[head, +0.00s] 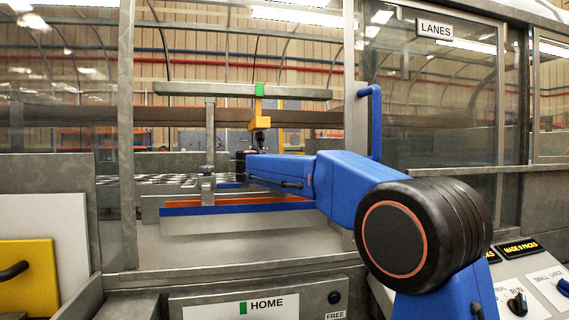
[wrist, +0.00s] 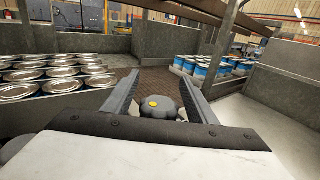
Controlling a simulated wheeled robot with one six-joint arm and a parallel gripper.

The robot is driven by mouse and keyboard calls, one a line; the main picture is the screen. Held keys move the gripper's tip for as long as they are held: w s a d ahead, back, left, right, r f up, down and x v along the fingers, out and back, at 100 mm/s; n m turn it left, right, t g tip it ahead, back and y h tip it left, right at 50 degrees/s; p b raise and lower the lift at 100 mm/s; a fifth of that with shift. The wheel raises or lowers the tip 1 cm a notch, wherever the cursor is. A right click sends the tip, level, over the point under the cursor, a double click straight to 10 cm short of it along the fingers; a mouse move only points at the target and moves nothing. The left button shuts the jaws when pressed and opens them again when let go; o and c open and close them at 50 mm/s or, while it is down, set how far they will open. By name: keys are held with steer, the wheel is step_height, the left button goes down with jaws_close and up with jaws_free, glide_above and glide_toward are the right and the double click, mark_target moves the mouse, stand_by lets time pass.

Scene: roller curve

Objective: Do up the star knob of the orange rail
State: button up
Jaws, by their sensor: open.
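In the head view, my gripper (head: 236,177) reaches left through the opening of the machine, and the knob cannot be made out there. An orange strip (head: 290,199) shows along the top of a blue-faced rail below my arm; I cannot tell whether this is the orange rail.
Rows of cans (wrist: 55,78) stand at the left, and blue-labelled cans (wrist: 207,68) stand at the right in the wrist view. A grey post (wrist: 228,38) rises near the right finger. A yellow-orange bracket (head: 259,116) hangs from a horizontal bar. Clear panels (head: 440,105) flank the opening.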

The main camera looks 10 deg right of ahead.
step_height(320, 180, up, 10)
stand_by(0.6)
